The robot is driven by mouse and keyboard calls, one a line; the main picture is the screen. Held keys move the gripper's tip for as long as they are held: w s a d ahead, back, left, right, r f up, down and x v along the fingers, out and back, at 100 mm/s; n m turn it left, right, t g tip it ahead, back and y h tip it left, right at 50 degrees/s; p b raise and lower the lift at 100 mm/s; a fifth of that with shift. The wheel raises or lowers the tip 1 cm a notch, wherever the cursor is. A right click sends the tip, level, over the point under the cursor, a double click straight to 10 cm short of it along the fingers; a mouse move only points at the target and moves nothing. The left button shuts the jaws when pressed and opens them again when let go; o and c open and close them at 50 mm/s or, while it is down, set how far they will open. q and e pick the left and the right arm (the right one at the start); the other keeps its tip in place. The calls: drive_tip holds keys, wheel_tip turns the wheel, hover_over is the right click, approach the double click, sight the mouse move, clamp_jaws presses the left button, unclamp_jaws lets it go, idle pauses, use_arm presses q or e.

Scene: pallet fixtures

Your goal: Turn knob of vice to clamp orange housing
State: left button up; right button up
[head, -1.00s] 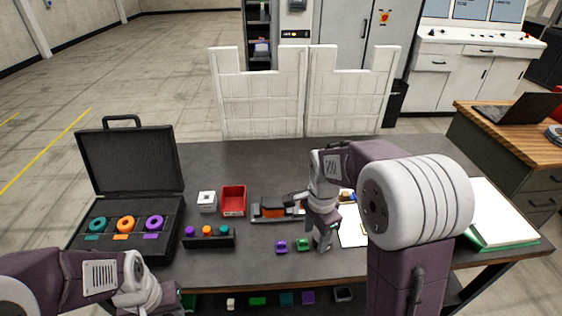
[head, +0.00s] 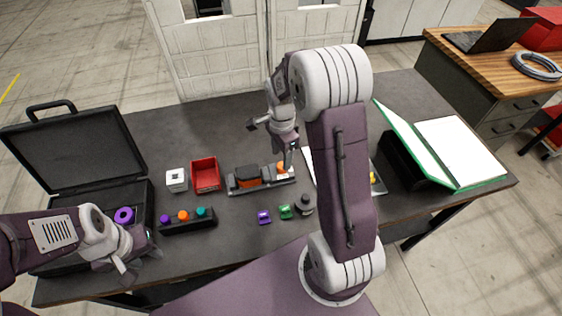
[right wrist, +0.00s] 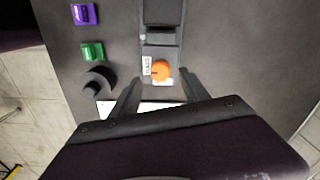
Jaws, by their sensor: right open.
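The grey vice (head: 236,187) lies on the dark table, with the orange housing (head: 248,172) in a dark holder on it. Its orange knob (head: 282,168) is at the right end; the knob also shows in the right wrist view (right wrist: 162,70), beside a white label. My right gripper (right wrist: 158,94) is open and empty. In the right wrist view its fingers are spread to either side below the knob. In the head view the right gripper (head: 290,152) hangs just above the knob end. My left gripper (head: 138,264) appears open and empty at the table's front left.
A red bin (head: 205,174) and a white block (head: 176,180) stand left of the vice. A black rack (head: 189,225) with coloured pegs, a purple part (head: 264,217), a green part (head: 285,211) and a dark round part (head: 305,204) lie in front. An open black case (head: 75,150) stands left.

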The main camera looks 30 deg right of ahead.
wheel_tip(320, 180, down, 3)
drive_tip(key=shift+w+d+f, duration=0.1)
drive_tip(key=shift+f, duration=0.4)
drive_tip(key=shift+s+f, duration=0.1)
drive_tip(key=shift+s, duration=0.1)
drive_tip(key=shift+w, duration=0.1)
drive_tip(key=shift+c, duration=1.2)
clamp_jaws()
